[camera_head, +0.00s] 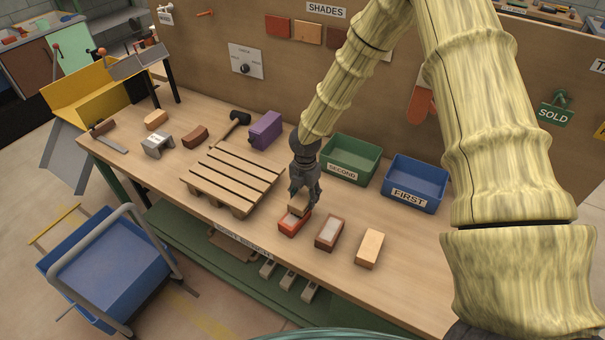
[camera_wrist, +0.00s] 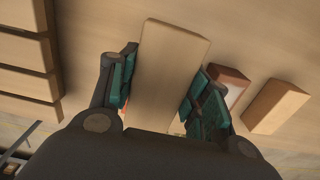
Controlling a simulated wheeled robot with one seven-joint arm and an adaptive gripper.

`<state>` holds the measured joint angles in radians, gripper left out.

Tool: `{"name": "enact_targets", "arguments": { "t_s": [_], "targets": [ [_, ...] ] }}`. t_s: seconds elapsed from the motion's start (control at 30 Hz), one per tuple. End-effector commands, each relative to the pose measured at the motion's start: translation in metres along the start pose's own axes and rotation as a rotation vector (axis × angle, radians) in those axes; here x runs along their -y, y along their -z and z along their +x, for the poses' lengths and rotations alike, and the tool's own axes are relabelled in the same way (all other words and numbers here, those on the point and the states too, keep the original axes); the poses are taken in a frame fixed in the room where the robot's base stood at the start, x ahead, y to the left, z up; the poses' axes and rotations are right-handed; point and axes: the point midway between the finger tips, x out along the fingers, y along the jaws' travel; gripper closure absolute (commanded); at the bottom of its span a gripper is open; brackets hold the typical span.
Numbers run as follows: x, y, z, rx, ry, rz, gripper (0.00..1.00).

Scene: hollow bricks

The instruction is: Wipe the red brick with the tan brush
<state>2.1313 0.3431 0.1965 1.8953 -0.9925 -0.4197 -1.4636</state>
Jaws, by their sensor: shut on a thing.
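The red brick (camera_head: 291,226), with a pale hollow in its top, lies on the workbench near its front edge. My gripper (camera_head: 303,193) is directly above it and shut on the tan brush (camera_head: 297,210). The brush is at or just over the brick's top; I cannot tell whether they touch. In the wrist view the brush (camera_wrist: 168,70) is a long tan block between the two green-padded fingers of my gripper (camera_wrist: 165,95). It hides nearly all of the red brick there, leaving only slivers of red beside the fingers.
A brown hollow brick (camera_head: 329,232) and a tan brick (camera_head: 369,248) lie to the right. A slatted wooden pallet (camera_head: 232,178) is at the left. The green SECOND bin (camera_head: 350,160) and blue FIRST bin (camera_head: 415,184) stand behind. A purple box (camera_head: 265,131) sits further back.

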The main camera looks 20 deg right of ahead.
Motion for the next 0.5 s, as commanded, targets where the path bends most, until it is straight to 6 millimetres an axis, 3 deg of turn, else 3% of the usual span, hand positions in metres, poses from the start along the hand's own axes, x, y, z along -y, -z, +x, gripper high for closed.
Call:
{"name": "enact_targets", "arguments": {
  "t_s": [0.07,0.5],
  "targets": [
    [-0.003,0.001,-0.025,0.001,-0.004,-0.003,0.90],
    [-0.005,0.003,-0.059,0.001,-0.001,-0.008,0.91]
  ]
}}
